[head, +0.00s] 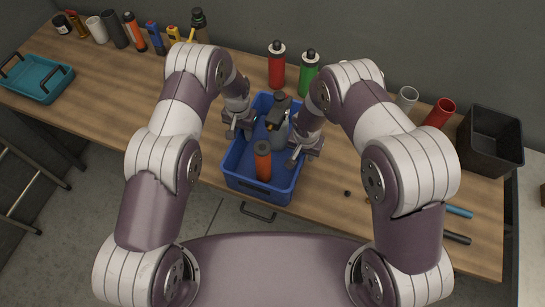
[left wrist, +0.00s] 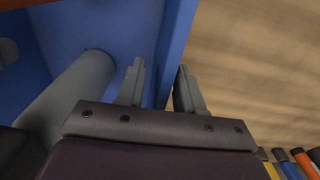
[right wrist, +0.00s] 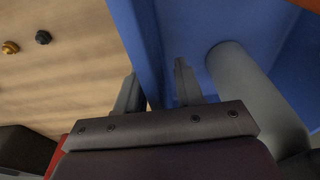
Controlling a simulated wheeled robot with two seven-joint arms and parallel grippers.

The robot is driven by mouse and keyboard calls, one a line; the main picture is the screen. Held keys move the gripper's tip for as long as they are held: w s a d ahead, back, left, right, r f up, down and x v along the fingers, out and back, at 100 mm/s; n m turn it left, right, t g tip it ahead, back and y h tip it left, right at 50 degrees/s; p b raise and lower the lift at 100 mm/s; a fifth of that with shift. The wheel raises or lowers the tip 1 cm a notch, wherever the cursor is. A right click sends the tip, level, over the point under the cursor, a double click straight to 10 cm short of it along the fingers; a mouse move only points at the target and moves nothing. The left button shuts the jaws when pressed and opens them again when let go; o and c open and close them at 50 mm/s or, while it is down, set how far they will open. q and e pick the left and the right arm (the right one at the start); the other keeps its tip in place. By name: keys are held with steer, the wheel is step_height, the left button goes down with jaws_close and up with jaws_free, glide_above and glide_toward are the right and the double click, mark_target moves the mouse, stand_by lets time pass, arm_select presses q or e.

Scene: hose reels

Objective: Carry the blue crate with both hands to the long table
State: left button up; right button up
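The blue crate (head: 233,178) stands on a wooden table at the front edge, below my two arms. It holds an orange bottle with a dark cap (head: 263,165) and a grey bottle with a dark spray-like top (head: 279,130). My left gripper (head: 236,125) is at its left wall, with the fingers (left wrist: 160,75) apart on either side of the wall. My right gripper (head: 303,152) is at the right wall, its fingers (right wrist: 155,85) likewise apart around the wall. Gaps show beside the wall between the fingers. My arms hide part of the crate.
The wooden table (head: 130,95) runs across the view. A red bottle (head: 277,68) and green bottle (head: 308,75) stand behind the crate. A teal tray (head: 40,92) is at far left, a black bin (head: 490,140) at right. A pale surface (head: 530,200) shows at the right edge.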

arm_select(q)
step_height(320, 180, up, 11)
steer(key=shift+r, duration=0.3)
arm_select(e)
steer(key=shift+r, duration=0.15)
steer(key=r, duration=0.3)
steer(key=s+r, duration=0.1)
steer(key=r, duration=0.3)
steer(key=s+r, duration=0.1)
steer(key=r, duration=0.3)
steer(key=shift+a+r, duration=0.2)
steer(key=shift+a, duration=0.1)
steer(key=shift+w+r, duration=0.1)
arm_select(q)
steer(key=shift+w, duration=0.1)
